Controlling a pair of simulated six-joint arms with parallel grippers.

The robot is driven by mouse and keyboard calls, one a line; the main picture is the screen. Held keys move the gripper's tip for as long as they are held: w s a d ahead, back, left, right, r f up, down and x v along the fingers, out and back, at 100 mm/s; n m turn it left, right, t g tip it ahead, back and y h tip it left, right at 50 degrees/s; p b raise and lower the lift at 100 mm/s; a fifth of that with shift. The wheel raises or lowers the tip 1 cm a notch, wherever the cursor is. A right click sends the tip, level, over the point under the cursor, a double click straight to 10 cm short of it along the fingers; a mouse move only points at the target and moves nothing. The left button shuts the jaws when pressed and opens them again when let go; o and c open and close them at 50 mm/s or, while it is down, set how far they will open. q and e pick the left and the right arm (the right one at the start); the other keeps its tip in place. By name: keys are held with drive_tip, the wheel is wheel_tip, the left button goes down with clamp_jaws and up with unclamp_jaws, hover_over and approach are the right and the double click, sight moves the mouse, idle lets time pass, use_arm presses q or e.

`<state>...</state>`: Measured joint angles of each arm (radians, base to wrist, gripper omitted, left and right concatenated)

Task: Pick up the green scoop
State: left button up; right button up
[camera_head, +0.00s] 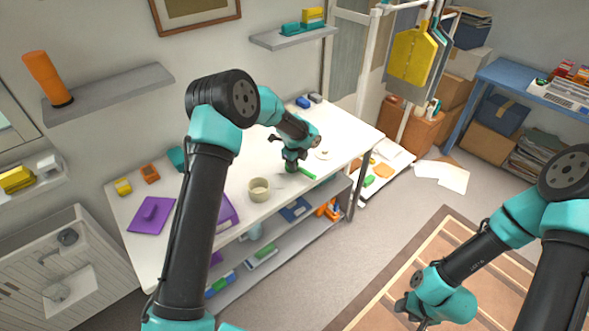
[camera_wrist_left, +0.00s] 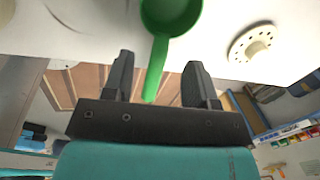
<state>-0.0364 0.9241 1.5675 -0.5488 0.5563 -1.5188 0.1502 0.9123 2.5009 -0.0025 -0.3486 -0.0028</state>
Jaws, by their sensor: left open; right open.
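The green scoop (camera_head: 308,173) lies near the front edge of the white table, its handle pointing toward that edge. In the left wrist view, the scoop (camera_wrist_left: 157,66) shows its round bowl at the top and its handle running down between the fingers. My left gripper (camera_head: 292,163) is at the scoop, partly hiding it. In the wrist view, the left gripper (camera_wrist_left: 161,62) is open, with a finger on each side of the handle and gaps on both sides. My right gripper (camera_head: 416,314) is open and empty, low at the right, away from the table.
A beige cup (camera_head: 259,190) stands left of the scoop by the table's front edge. A white disc with holes (camera_wrist_left: 252,43) lies near the scoop. A purple object (camera_head: 151,215) and an orange block (camera_head: 150,173) sit at the table's left. The table (camera_head: 345,137) has bare room at right.

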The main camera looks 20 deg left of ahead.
sight(299, 168)
use_arm(q)
drive_tip(key=shift+f, duration=0.15)
drive_tip(key=f, duration=0.5)
drive_tip(key=shift+w+d, duration=0.35)
drive_tip(key=shift+d, duration=0.05)
drive_tip(key=shift+r, duration=0.1)
drive_tip(key=shift+c, duration=0.5)
clamp_jaws()
